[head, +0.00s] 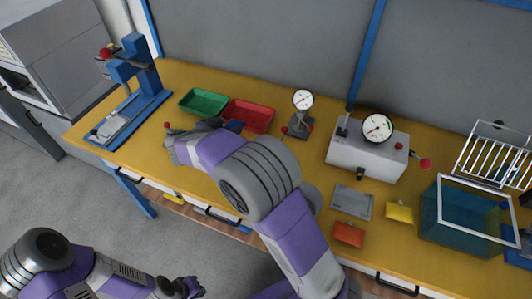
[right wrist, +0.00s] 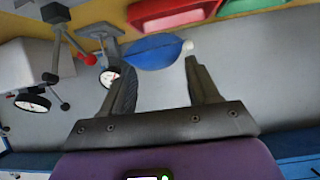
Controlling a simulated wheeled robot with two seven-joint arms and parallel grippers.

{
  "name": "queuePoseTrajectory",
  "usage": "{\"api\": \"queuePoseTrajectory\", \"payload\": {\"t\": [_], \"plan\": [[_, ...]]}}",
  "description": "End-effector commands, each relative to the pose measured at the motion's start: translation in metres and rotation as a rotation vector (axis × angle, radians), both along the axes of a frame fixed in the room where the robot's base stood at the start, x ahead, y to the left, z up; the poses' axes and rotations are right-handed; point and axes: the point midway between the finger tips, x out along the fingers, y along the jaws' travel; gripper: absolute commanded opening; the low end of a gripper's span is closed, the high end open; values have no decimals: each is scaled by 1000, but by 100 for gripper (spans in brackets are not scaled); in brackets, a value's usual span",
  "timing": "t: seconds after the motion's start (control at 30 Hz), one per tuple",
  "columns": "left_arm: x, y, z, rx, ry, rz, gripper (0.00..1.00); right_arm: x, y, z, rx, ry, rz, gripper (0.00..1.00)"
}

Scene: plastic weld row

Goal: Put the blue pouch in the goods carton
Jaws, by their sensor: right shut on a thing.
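The blue pouch (right wrist: 153,52) is between the fingertips of my right gripper (right wrist: 155,60) in the right wrist view, and the gripper is shut on it. In the head view a small part of the blue pouch (head: 234,126) shows beside my right gripper (head: 215,124), in front of the red tray. My right forearm hides part of the table there. My left gripper (head: 180,288) is low in the head view, off the table's front; its jaws are too small to judge. An open teal box with a pale rim (head: 432,212) stands at the right; I cannot tell whether it is the goods carton.
A green tray (head: 203,101) and a red tray (head: 250,115) lie at the back. A dial gauge stand (head: 301,110) and a grey gauge machine (head: 368,155) stand right of them. A yellow pouch (head: 400,212), an orange pouch (head: 348,234) and a grey plate (head: 352,201) lie left of the box.

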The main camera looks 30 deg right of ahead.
Motion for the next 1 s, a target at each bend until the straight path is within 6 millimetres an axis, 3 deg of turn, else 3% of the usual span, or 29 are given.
{"api": "queuePoseTrajectory", "payload": {"t": [0.3, 0.47, 0.7, 0.93, 0.97, 1.0], "plan": [[0, 0, -14, 0, 0, 0, 0, -1, -1, -55, -4, 5, 1, 0], [0, 0, -16, 0, 0, 0, 0, 0, 0, -66, -1, 1, 1, 0], [0, 0, -24, 0, 0, 0, 0, 0, -1, -98, -4, 3, 0, 0], [0, 0, -24, 0, 0, 0, 0, -1, 0, -101, 1, 3, 1, 0], [0, 0, -24, 0, 0, 0, 0, -1, 0, -101, 0, 4, 1, 65], [0, 0, -24, 0, 0, 0, 0, -1, 0, -101, 0, 4, 1, 71]]}}
